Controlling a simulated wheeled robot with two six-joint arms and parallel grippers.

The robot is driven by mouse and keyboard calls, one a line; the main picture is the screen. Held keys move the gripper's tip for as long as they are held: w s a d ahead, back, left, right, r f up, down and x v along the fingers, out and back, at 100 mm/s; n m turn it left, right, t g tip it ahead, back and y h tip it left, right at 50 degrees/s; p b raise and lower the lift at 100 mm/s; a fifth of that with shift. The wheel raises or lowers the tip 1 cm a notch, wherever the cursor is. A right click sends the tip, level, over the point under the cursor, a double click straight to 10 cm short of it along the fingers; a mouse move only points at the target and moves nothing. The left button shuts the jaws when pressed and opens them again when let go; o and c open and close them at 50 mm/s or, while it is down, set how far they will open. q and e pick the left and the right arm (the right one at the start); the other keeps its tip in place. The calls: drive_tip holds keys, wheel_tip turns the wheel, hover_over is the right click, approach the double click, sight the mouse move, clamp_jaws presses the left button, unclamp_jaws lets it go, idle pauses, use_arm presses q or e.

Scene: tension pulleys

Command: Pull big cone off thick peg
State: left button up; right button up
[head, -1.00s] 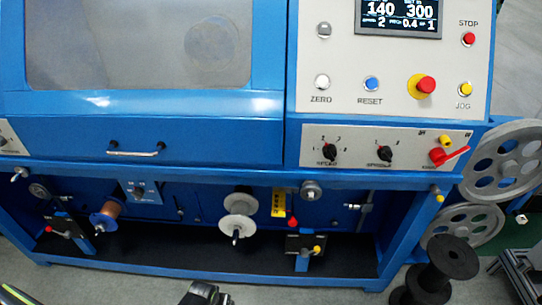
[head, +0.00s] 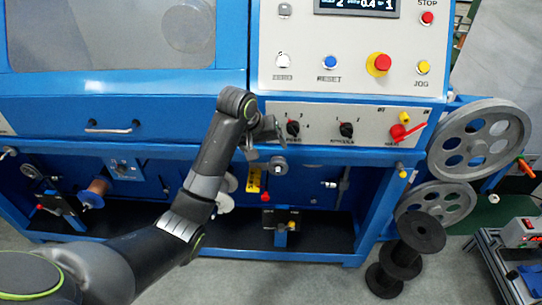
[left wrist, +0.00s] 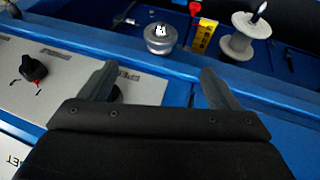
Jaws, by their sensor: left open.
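A silver round piece, which looks like the big cone (head: 279,166), sits at the machine's blue front edge below the switch panel. It shows from closer in the left wrist view (left wrist: 158,38), with a bright centre that may be the peg's end. The thick peg is otherwise hidden by it. My left gripper (head: 264,140) is open and empty, just above and left of the cone in the head view. In the left wrist view the two fingers (left wrist: 158,68) are spread apart, and the cone lies beyond the gap, not between them. My right gripper is out of view.
Black rotary switches (head: 346,130) and a red lever (head: 405,130) stick out of the panel beside my gripper. A white spool (left wrist: 250,35) sits on a black-tipped shaft below. Large grey pulleys (head: 480,140) and black spools (head: 422,232) stand at the right.

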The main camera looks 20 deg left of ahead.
sight(277, 170)
use_arm(q)
drive_tip(key=b+x, duration=0.1)
drive_tip(key=x, duration=1.5)
drive_tip(key=shift+w+f, duration=0.1)
drive_tip(key=shift+f, duration=0.15)
drive_tip(key=c, duration=1.1)
drive_tip(key=shift+d+f+p, duration=0.1)
drive_tip(key=shift+p, duration=0.25)
drive_tip(key=shift+s, duration=0.45)
drive_tip(key=shift+s+d+p, duration=0.15)
drive_tip(key=shift+s+p, duration=0.25)
drive_tip(key=shift+p, duration=0.6)
drive_tip(key=shift+s+d+p, duration=0.25)
drive_tip(key=shift+s+p, duration=0.6)
drive_tip(key=shift+p, duration=0.3)
